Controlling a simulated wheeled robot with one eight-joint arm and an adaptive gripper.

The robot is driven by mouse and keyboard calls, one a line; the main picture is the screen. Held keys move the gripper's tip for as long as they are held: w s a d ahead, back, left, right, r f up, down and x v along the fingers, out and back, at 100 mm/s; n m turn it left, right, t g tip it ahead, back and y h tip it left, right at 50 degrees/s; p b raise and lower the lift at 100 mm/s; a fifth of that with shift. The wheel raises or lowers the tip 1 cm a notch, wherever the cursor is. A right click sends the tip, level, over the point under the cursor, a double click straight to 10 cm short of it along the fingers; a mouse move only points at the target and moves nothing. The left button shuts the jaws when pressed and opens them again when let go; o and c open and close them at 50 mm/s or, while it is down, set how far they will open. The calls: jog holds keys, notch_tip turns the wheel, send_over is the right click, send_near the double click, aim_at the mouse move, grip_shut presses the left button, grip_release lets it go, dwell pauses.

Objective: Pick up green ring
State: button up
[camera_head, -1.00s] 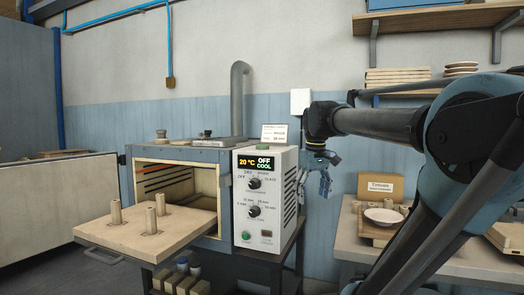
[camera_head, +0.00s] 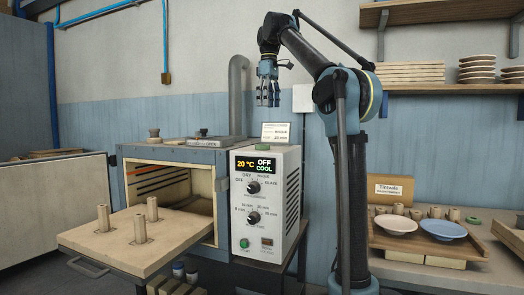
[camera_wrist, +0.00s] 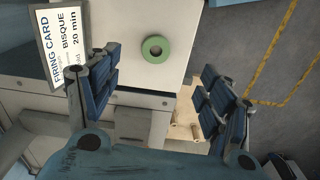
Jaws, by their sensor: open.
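A green ring (camera_wrist: 156,47) lies flat on a white top surface beside a firing card (camera_wrist: 64,40) in the wrist view.
The kiln's shelf (camera_head: 120,238) is pulled out at left with upright pegs. At right, a wooden tray (camera_head: 430,247) holds a pale bowl (camera_head: 396,224), a blue bowl (camera_head: 443,230) and several small pieces. A green piece (camera_head: 473,220) lies near them. Wall shelves hold stacked plates (camera_head: 477,68).

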jog(key=w+a+r, duration=0.1)
jog(key=w+a, duration=0.1)
send_near(262, 147)
jog(key=shift+n, duration=0.4)
jog(key=w+f, duration=0.2)
jog(key=w, duration=0.1)
jog(key=shift+w+d+f, duration=0.2)
jog(key=shift+d+f, duration=0.2)
jog(key=shift+a+f, duration=0.2)
jog(key=shift+f, duration=1.1)
jog(key=shift+a+f, duration=0.15)
jog(key=shift+f, duration=1.15)
jog(key=c, duration=1.2)
